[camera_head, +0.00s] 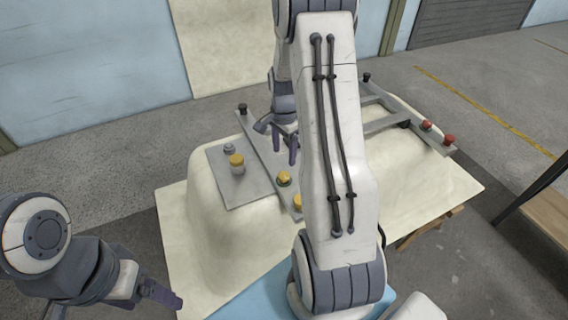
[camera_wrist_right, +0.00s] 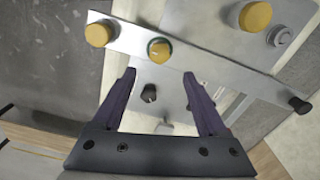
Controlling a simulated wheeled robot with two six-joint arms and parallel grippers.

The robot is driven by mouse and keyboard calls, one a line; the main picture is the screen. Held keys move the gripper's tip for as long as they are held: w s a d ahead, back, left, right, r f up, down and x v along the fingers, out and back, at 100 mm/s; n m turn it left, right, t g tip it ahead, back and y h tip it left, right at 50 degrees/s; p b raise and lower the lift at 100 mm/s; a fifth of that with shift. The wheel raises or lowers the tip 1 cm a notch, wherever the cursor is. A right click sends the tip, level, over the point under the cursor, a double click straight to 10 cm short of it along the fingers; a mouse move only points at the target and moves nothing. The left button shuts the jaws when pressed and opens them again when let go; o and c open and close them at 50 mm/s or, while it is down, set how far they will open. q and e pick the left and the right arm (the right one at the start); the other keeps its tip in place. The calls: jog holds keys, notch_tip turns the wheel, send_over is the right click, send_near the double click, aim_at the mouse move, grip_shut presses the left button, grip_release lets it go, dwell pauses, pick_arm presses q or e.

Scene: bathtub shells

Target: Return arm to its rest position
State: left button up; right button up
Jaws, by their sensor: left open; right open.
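My right arm (camera_head: 335,130) reaches across the middle of the head view. Its gripper (camera_head: 278,143) points down above the metal frame on the cream tub shell (camera_head: 215,235). In the right wrist view the right gripper (camera_wrist_right: 160,78) is open, with nothing held between its two dark fingers. A black knob (camera_wrist_right: 150,92) shows in the gap, beyond the fingers. My left gripper (camera_head: 162,295) is low at the left, beside the shell's front left edge; it is open and no object shows in it.
The metal frame (camera_head: 262,150) carries yellow knobs (camera_head: 284,178), red knobs (camera_head: 449,140) and black knobs (camera_head: 242,108). A grey plate (camera_head: 240,195) holds a yellow-capped cylinder (camera_head: 237,163). A wooden table (camera_head: 545,210) stands at the right. Floor (camera_head: 100,170) is clear at the left.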

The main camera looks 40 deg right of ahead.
jog(key=shift+r, duration=0.8)
jog(key=s+a+r+n, duration=0.1)
jog(key=a+r+n, duration=0.35)
jog(key=a, duration=0.55)
jog(key=s+a+r+n, duration=0.25)
jog(key=a+n, duration=0.35)
jog(key=a, duration=0.4)
jog(key=s+a+r+n, duration=0.2)
jog(key=s+a+n, duration=0.4)
jog(key=s, duration=0.3)
jog(key=s+a+r+n+y, duration=0.1)
jog(key=s+a+r+n, duration=0.1)
jog(key=s+a+n, duration=0.5)
jog(key=shift+s+a+n, duration=0.2)
jog(key=shift+s+n, duration=0.55)
jog(key=shift+s, duration=0.35)
jog(key=shift+r, duration=0.1)
